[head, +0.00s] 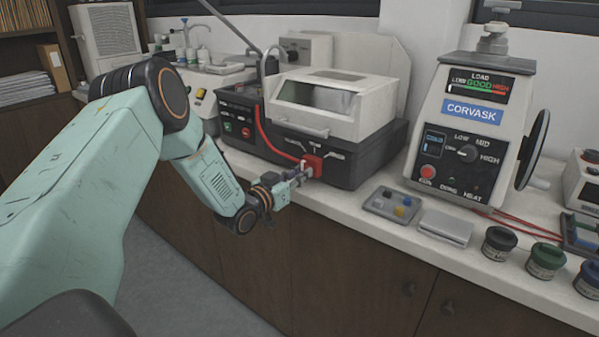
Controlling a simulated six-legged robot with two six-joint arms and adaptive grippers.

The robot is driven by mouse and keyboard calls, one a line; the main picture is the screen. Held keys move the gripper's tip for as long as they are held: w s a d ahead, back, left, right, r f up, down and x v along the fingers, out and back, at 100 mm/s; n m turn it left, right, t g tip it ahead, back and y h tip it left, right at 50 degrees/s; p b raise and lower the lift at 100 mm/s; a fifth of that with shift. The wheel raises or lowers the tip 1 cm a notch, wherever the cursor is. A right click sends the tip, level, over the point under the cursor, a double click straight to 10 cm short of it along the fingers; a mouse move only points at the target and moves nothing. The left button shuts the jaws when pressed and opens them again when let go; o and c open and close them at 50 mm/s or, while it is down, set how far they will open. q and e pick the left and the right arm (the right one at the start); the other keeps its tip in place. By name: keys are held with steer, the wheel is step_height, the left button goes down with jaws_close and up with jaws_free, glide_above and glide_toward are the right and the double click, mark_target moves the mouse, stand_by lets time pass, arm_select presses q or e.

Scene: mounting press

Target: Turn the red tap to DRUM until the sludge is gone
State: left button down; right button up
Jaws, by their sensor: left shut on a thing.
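The red tap (312,165) sits low on the front of a dark machine (367,160) with a white, windowed hood. A red hose (266,140) runs down the machine's front toward it. Small labels are printed around the tap, too small to read surely. My left gripper (301,178) reaches in from the left and is shut on the tap; its fingers hide part of it. Which label the tap points to, I cannot tell. No sludge can be made out. My right gripper is not in view.
The CORVASK mounting press (470,125) with a side handwheel stands to the right. A grey tray (393,204) of small coloured pieces, a flat grey box (446,227) and several lidded jars (545,260) line the counter's front. Free room lies before the counter.

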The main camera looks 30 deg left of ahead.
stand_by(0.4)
arm_select(q)
steer(key=c, duration=1.3)
jaws_free()
steer(key=shift+s, duration=0.15)
steer(key=s, duration=0.7)
steer(key=s+a, duration=0.1)
steer(key=s, duration=0.3)
steer(key=shift+s, duration=0.3)
